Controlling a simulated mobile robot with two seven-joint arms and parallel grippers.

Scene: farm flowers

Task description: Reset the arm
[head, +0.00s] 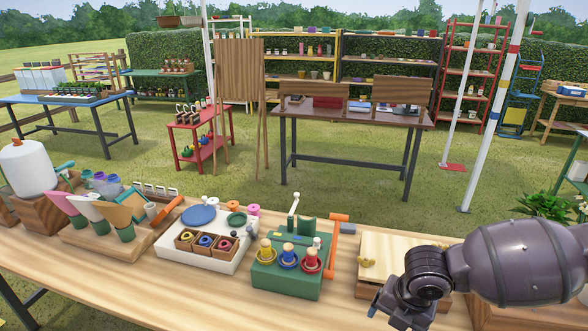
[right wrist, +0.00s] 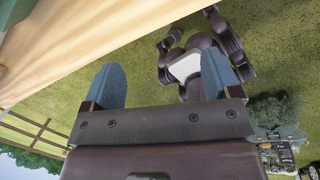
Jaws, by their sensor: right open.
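My right arm (head: 510,262) comes in from the right in the head view and hangs over the near right end of the wooden table. Its wrist end (head: 408,300) is low in front of a light wooden box, and the fingers hardly show there. In the right wrist view my right gripper (right wrist: 164,85) is open, with two blue fingertips wide apart. Nothing is between them; grass and parts of my own body show beyond. My left arm and gripper are not in view.
The wooden table (head: 140,281) carries a green block with colored spools (head: 285,283), a white tray (head: 219,262), paper cones (head: 118,215) and a light wooden box (head: 393,247) close to my right wrist. In the right wrist view a table edge (right wrist: 75,45) is at upper left.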

